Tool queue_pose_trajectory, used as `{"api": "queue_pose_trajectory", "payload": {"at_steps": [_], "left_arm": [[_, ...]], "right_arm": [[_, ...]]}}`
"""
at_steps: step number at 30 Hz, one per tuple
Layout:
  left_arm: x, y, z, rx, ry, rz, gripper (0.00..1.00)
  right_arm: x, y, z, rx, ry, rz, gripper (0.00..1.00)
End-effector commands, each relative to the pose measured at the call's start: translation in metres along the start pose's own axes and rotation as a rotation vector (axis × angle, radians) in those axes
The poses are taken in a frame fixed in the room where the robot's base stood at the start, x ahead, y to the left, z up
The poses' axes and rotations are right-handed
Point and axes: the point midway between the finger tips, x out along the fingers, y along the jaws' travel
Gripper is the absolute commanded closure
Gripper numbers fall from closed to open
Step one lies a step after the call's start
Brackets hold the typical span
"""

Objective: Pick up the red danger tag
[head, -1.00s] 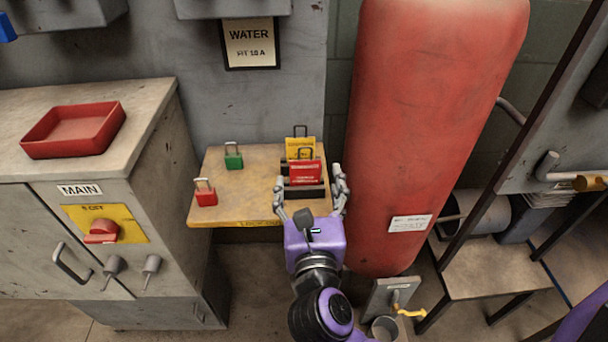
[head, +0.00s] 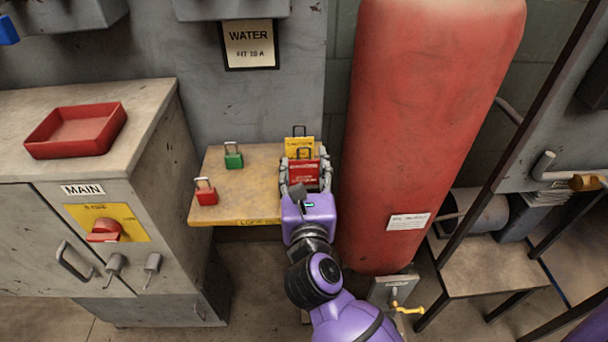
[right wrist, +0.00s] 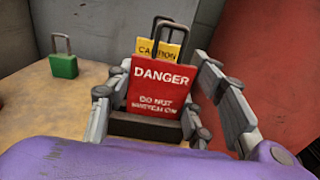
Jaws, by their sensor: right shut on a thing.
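The red danger tag (head: 304,170) stands upright in a dark holder on the small wooden shelf, with a dark loop at its top. The right wrist view shows its face (right wrist: 157,90), reading "DANGER, DO NOT SWITCH ON". My right gripper (head: 306,176) is shut on the tag, with one finger at each side edge. Its fingers also show in the right wrist view (right wrist: 155,105). The tag's lower edge still sits at the dark holder (right wrist: 145,126). A yellow caution tag (head: 299,144) stands just behind. My left gripper is not in view.
A green padlock (head: 233,156) and a red padlock (head: 205,193) stand on the wooden shelf (head: 250,195) left of the tags. A large red cylinder (head: 425,130) rises close on the right. A grey cabinet with a red tray (head: 75,130) is at the left.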

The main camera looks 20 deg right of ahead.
Motion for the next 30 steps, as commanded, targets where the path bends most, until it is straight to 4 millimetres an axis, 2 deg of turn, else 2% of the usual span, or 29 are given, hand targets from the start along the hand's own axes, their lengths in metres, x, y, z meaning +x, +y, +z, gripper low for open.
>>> {"api": "queue_pose_trajectory", "payload": {"at_steps": [2,10,17,23,27,30], "left_arm": [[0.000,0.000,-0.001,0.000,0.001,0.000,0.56],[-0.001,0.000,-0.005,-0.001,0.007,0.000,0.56],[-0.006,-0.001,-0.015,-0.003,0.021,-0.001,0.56],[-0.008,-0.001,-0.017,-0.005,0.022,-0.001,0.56],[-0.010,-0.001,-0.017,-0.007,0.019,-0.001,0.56],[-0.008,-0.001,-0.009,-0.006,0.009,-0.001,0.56]], "right_arm": [[0.000,0.000,0.000,0.000,0.000,0.000,0.73],[0.000,0.000,0.005,0.001,-0.002,0.000,0.73],[0.000,0.000,0.034,0.003,-0.006,0.001,0.73],[-0.027,0.008,0.066,0.005,-0.004,0.002,0.73],[-0.052,0.014,0.097,0.008,-0.004,0.002,0.73],[-0.079,0.021,0.102,0.006,0.003,0.002,0.73]]}}
